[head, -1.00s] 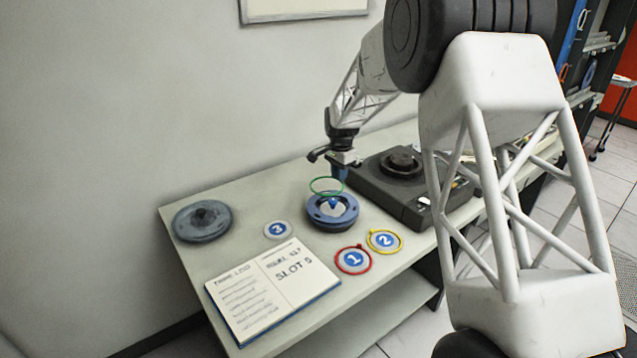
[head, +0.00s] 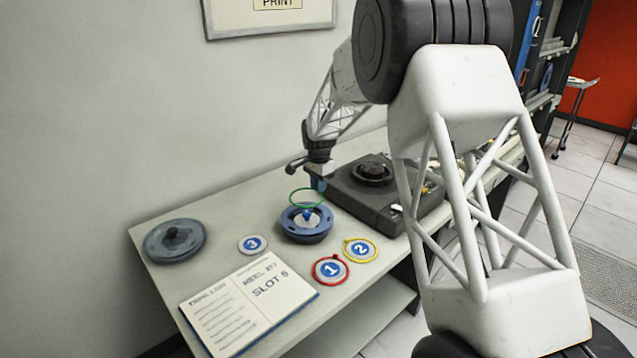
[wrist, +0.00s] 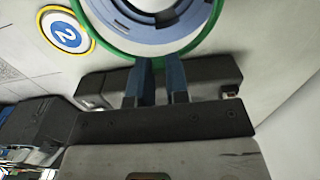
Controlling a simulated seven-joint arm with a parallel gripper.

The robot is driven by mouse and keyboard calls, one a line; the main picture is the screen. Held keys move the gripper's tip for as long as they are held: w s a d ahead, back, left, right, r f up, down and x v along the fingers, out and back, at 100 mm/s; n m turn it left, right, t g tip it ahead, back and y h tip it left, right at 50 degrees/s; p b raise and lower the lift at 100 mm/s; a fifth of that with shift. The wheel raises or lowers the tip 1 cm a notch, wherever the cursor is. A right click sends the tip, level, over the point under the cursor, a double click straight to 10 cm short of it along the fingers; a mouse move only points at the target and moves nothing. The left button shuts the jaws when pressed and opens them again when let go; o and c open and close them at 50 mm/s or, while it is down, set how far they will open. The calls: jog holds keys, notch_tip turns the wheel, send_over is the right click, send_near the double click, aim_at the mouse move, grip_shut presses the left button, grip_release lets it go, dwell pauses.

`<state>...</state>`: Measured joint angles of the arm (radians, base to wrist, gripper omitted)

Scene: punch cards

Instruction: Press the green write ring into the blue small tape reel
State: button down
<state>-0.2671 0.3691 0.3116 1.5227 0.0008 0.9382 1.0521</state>
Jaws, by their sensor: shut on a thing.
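The green write ring (head: 291,199) is held level a little above the blue small tape reel (head: 305,234), which lies on the table. My gripper (head: 319,185) is shut on the ring's far edge, at the back right of the reel. In the wrist view, the two blue fingers of my gripper (wrist: 158,68) meet the green ring (wrist: 98,40) at its near rim. The blue reel (wrist: 200,14) shows inside the ring there, partly cut off by the frame. The ring and reel appear apart in the head view.
A red ring (head: 316,277) circles disc 1 and a yellow ring (head: 374,258) circles disc 2. Disc 3 (head: 253,244) is bare. An open logbook (head: 215,318) lies in front, a grey reel (head: 150,250) at left, and a dark tape device (head: 392,217) at right.

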jog(key=shift+f, duration=1.9)
jog(key=shift+f, duration=2.25)
dwell(1.4)
jog(key=c, duration=1)
grip_release()
jog(key=shift+c, duration=1.2)
jog(key=shift+r, duration=4)
